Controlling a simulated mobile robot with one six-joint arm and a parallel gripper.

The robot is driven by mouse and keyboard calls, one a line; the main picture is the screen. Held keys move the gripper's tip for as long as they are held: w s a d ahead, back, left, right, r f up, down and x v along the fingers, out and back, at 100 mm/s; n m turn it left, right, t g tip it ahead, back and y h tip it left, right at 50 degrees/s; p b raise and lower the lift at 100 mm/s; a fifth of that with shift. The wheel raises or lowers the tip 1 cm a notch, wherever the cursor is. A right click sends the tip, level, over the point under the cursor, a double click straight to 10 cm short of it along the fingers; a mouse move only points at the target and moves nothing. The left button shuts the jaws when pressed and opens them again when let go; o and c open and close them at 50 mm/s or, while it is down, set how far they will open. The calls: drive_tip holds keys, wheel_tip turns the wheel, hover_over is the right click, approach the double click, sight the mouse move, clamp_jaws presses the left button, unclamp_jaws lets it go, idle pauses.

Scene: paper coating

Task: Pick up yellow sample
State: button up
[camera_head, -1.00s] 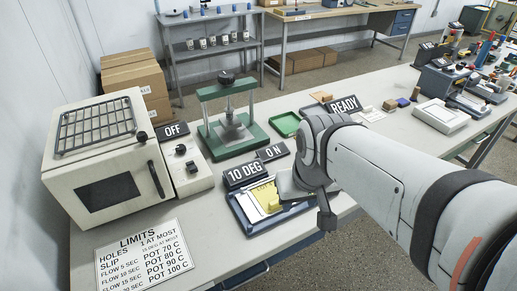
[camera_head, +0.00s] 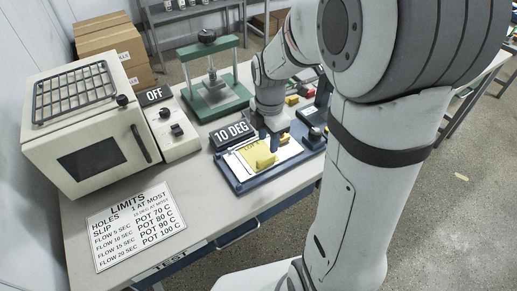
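The yellow sample (camera_head: 260,156) appears as a yellow piece on white paper in the blue tray (camera_head: 246,187). My gripper (camera_head: 273,138) points down over the back of the tray, close to the yellow pieces. Its fingertips are small and dark against the tray, so I cannot tell whether they are open, shut or touching anything.
A "10 DEG" sign (camera_head: 232,134) stands at the tray's back left. A green press (camera_head: 215,97) stands behind it. A white oven (camera_head: 88,130) and an "OFF" control box (camera_head: 167,122) stand left. A limits card (camera_head: 136,225) lies in front on bare table.

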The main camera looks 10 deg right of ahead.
sight(266, 158)
wheel_tip(266, 158, down, 8)
drive_tip(key=shift+a+r+p, duration=0.15)
drive_tip(key=shift+r+p, duration=0.1)
drive_tip(key=shift+p, duration=0.05)
drive_tip(key=shift+c, duration=0.6)
clamp_jaws()
